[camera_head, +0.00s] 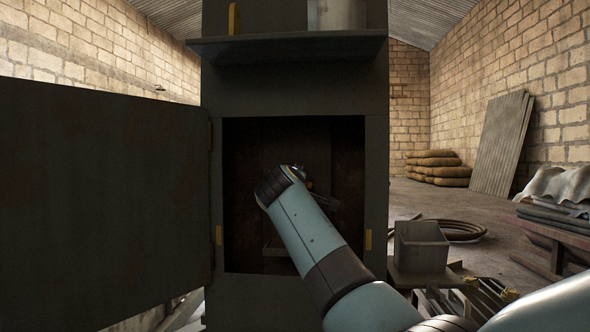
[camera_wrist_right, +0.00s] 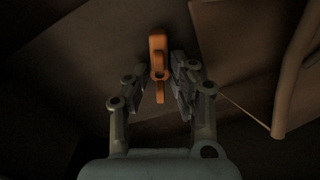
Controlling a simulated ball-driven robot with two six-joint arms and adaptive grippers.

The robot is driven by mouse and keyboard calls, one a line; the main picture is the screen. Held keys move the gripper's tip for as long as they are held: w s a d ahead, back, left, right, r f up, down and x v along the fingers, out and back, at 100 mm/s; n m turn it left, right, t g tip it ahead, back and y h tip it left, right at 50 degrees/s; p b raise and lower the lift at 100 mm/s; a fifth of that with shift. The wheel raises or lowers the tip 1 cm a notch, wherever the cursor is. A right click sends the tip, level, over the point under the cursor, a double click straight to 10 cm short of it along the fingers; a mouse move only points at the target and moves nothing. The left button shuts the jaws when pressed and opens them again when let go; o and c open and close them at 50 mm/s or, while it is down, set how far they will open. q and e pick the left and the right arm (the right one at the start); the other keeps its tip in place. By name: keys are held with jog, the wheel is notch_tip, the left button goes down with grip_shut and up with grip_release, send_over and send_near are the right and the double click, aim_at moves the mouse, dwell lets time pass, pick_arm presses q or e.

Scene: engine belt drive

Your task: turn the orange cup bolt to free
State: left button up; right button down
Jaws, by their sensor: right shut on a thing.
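The orange cup bolt (camera_wrist_right: 158,52) is in the right wrist view, against a dark brown surface, with a narrow orange part pointing down towards the gripper's palm. My right gripper (camera_wrist_right: 162,72) is shut on it, one finger on each side. In the head view my right arm reaches from the lower right into the dark opening of a tall cabinet (camera_head: 296,92). There the bolt is hidden behind the arm and in shadow. My left gripper is in neither view.
The cabinet's door (camera_head: 95,200) stands open to the left. A shelf (camera_head: 290,48) juts out above the opening. In the right wrist view a pale pipe (camera_wrist_right: 296,85) runs down on the right. A grey open box (camera_head: 421,248) stands right of the cabinet.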

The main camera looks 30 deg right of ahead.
jog(key=shift+f+n+p, duration=0.1)
jog(key=shift+n+p, duration=1.4)
jog(key=shift+n, duration=0.7)
jog(key=c, duration=1.1)
grip_release()
jog(key=v, duration=0.7)
jog(key=shift+s+a, duration=0.2)
jog(key=shift+s, duration=0.05)
